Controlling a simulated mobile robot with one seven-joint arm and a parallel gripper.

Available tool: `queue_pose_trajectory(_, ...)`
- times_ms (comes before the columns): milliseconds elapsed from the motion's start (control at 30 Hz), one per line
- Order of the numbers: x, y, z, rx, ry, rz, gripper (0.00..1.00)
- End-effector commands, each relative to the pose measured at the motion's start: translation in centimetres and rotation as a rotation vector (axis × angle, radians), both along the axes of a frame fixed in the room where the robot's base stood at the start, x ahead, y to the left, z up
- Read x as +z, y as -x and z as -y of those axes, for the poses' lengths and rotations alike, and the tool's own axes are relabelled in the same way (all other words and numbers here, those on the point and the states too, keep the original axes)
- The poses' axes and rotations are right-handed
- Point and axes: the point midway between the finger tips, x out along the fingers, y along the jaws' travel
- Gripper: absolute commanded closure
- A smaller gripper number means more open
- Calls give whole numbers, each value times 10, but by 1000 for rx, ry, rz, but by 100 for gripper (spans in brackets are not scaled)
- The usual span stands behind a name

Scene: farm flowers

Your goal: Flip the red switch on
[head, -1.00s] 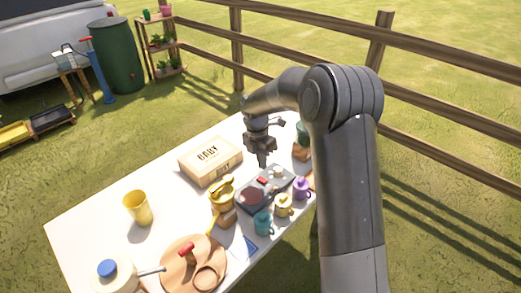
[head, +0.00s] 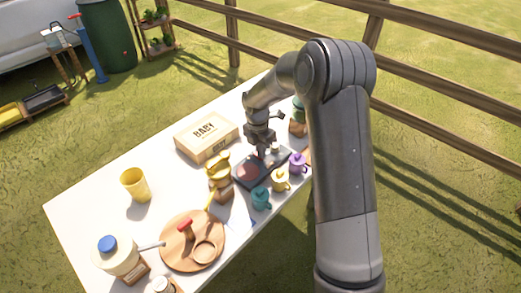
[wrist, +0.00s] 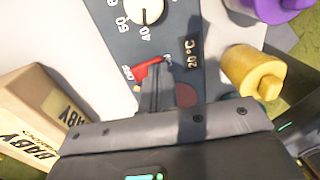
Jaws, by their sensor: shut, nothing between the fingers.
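The red switch (wrist: 147,69) shows in the wrist view on a dark grey panel (wrist: 183,20), just past the tips of my gripper. A white dial (wrist: 149,11) with numbers and a "20°C" label are on the same panel. My gripper (wrist: 158,78) is shut and empty, its fingertips over or against the switch's lower edge; I cannot tell whether they touch. In the head view my gripper (head: 263,153) is low over the dark device (head: 246,184), which has a reddish round plate. The gripper hides the switch there.
A BABY box (head: 206,137) stands left of the device. A yellow cup (head: 136,185) and a round wooden board (head: 177,250) are farther left.

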Motion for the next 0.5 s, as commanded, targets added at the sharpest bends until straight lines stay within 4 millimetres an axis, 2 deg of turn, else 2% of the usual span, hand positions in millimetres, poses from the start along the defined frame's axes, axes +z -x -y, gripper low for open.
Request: queue_pose_trajectory(500,1,-8,-8,3,2,-2,100)
